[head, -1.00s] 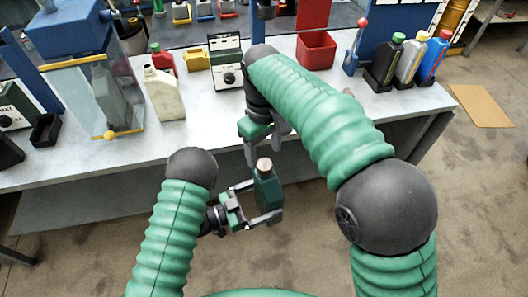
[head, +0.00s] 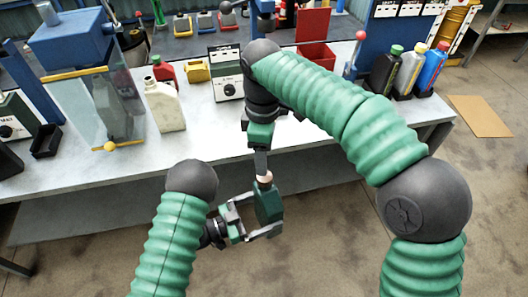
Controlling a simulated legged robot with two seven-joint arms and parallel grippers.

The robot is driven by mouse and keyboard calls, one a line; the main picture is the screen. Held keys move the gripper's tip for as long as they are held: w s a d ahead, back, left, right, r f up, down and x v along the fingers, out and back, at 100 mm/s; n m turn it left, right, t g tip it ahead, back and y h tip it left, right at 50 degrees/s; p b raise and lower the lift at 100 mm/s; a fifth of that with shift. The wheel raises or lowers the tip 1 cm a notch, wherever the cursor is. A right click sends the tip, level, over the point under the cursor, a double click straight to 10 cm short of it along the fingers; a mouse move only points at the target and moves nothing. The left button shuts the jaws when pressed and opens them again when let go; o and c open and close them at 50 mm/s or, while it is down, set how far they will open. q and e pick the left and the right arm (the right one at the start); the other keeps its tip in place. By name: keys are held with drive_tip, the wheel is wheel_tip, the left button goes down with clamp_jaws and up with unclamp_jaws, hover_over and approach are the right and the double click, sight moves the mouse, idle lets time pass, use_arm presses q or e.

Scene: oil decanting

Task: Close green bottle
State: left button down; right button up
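The green bottle (head: 268,204) is dark green with a pale pinkish top (head: 264,179). It is roughly upright in front of the bench's front edge, held in the air by my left gripper (head: 263,215), whose fingers are shut on its body from the left. My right gripper (head: 262,164) points down from above. Its visible finger reaches down to the pale top, seeming to meet it or sit just behind it. Only one right finger shows clearly, so its opening and any grip on the top cannot be told.
The grey bench (head: 190,150) lies behind both grippers. On it stand a cream jug (head: 165,105), a red can (head: 163,72), a control box (head: 228,80), a red bin (head: 316,57) and a rack of bottles (head: 408,72). A glass-walled tank (head: 100,105) is at left.

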wheel_tip(320, 180, down, 8)
idle(0.5)
clamp_jaws()
drive_tip(key=m, duration=0.6)
drive_tip(key=shift+m, duration=0.4)
drive_tip(key=m, duration=0.4)
drive_tip(key=shift+r, duration=0.1)
drive_tip(key=shift+o, duration=0.4)
unclamp_jaws()
